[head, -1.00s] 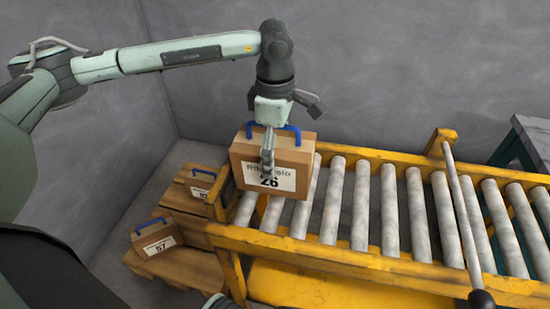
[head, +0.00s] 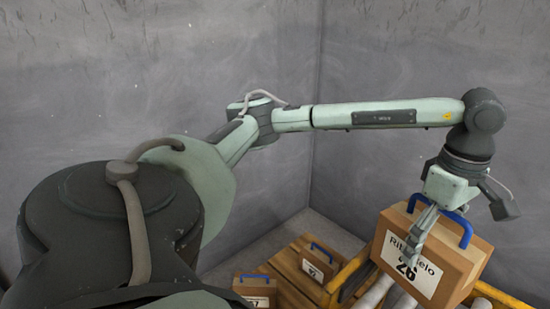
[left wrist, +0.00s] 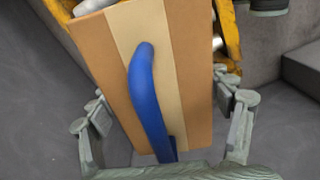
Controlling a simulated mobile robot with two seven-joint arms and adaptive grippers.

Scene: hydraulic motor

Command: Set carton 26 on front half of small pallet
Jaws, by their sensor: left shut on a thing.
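Carton 26 (head: 435,255) is a brown box with a white label and a blue handle on top. My left gripper (head: 455,215) is shut on it, with one finger in front of the label face. In the left wrist view, the carton's taped top (left wrist: 150,70) and blue handle lie between the fingers (left wrist: 165,125). The carton hangs slightly tilted over the left end of the roller conveyor. A wooden pallet (head: 285,263) is on the floor left of the conveyor; its front is cut off by the picture edge. My right gripper is not in view.
Two smaller labelled cartons with blue handles, one at the back (head: 318,262) and one in front (head: 255,290), stand on the pallet wood. The yellow conveyor frame (head: 345,275) rises beside it. Grey walls (head: 400,50) meet in a corner behind.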

